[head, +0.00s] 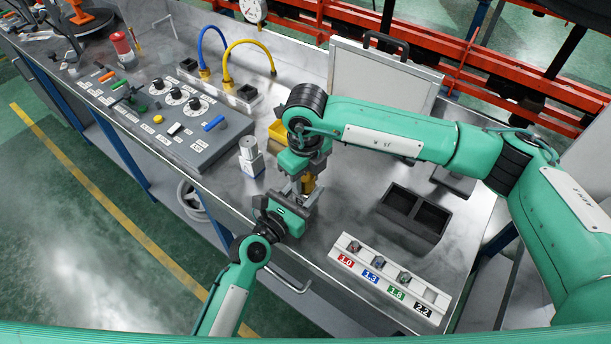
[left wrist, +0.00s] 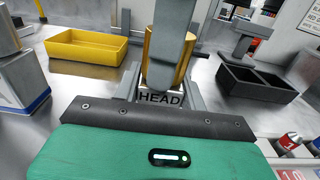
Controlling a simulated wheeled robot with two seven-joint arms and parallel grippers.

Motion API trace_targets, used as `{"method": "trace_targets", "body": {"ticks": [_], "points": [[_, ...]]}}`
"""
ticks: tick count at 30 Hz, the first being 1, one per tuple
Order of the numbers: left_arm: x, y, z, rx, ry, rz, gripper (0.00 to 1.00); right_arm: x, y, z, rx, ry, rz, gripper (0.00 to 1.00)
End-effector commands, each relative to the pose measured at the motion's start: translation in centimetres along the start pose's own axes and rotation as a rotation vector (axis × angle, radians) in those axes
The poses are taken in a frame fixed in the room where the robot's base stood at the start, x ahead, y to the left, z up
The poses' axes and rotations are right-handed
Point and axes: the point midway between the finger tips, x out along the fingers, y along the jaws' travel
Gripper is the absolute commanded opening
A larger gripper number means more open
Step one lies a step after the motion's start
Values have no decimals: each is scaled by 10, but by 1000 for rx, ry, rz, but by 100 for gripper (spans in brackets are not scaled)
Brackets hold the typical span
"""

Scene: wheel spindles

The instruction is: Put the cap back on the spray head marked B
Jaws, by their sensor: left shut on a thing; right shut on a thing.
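My left gripper (head: 294,200) comes in from the lower left and is shut on the block lettered HEAD (left wrist: 160,98), seen between its fingers in the left wrist view. A brass-coloured cylinder, apparently the cap (left wrist: 153,55), stands upright directly above this block; it also shows in the head view (head: 308,184). My right gripper (head: 303,172) reaches down from above and is shut on the brass cylinder. A grey finger of it crosses the cylinder's front in the left wrist view. I cannot tell whether cylinder and block touch. No letter B is readable.
A yellow tray (left wrist: 88,48) and a white-and-blue block (head: 250,157) stand close by on the left. A black two-compartment tray (head: 442,238) and a white rack (head: 390,280) marked 1.0 to 2.2 are to the right. A grey control panel (head: 190,150) fills the bench's left.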

Motion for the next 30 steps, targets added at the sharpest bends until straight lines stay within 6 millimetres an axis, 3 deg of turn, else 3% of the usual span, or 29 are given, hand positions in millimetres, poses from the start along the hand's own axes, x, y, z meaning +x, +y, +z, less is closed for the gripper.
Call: {"method": "trace_targets", "body": {"ticks": [4,5,7,8,17,30], "points": [[0,0,-1,0,2,0,0,0,0,0,-11,0,0,11],[0,0,-1,0,2,0,0,0,0,0,-11,0,0,44],[0,0,-1,0,2,0,0,0,0,0,-12,0,0,58],[0,0,-1,0,2,0,0,0,0,0,-12,0,0,60],[0,0,-1,0,2,0,0,-2,0,0,-14,-1,-1,60],[0,0,-1,0,2,0,0,-45,0,0,-14,-1,-1,60]]}}
